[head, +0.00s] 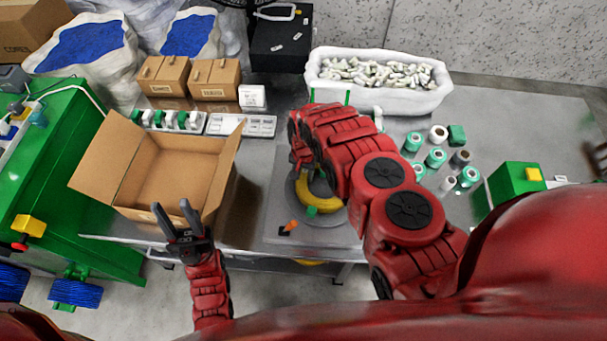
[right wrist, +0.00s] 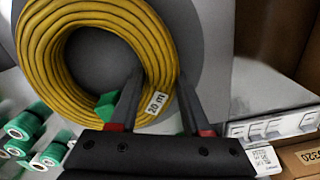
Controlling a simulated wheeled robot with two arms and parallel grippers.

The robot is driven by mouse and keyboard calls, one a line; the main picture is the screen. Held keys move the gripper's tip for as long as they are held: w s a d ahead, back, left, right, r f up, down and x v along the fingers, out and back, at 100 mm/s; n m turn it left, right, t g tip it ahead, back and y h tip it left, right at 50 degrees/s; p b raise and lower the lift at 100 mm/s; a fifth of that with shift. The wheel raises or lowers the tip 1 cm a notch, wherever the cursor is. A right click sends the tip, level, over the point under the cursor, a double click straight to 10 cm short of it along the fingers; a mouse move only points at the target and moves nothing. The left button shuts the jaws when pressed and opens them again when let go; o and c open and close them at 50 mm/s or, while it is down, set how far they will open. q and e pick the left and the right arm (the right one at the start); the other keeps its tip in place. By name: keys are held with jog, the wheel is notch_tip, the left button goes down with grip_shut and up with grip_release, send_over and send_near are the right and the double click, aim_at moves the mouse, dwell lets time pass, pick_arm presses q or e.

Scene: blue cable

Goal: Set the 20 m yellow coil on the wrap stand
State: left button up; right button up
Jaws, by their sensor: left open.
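The yellow coil (head: 318,202) lies on the round grey plate of the wrap stand (head: 305,214), partly hidden by my right arm in the head view. In the right wrist view the coil (right wrist: 92,22) fills the upper left, with a "20 m" label, over the grey plate (right wrist: 188,55). My right gripper (right wrist: 158,98) has one finger inside the ring and one outside, around the labelled section. Whether the fingers press on it is unclear. A green piece (right wrist: 105,106) sits by the inner edge. My left gripper (head: 172,206) is open and empty before the open carton.
An open cardboard carton (head: 128,214) stands left of the stand. White power strips (head: 240,125), small boxes (head: 214,78) and a white bin of fittings (head: 385,100) are behind. Green and white rolls (head: 436,158) stand at right, near a green box (head: 515,182).

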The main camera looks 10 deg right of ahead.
jog(key=o, duration=0.6)
jog(key=shift+r+p, duration=1.2)
jog(key=shift+r, duration=0.75)
jog(key=shift+r+p, duration=0.35)
jog(key=shift+r, duration=0.3)
jog(key=shift+s+r+p, duration=0.1)
jog(key=shift+r+p, duration=0.3)
jog(key=shift+r, duration=0.5)
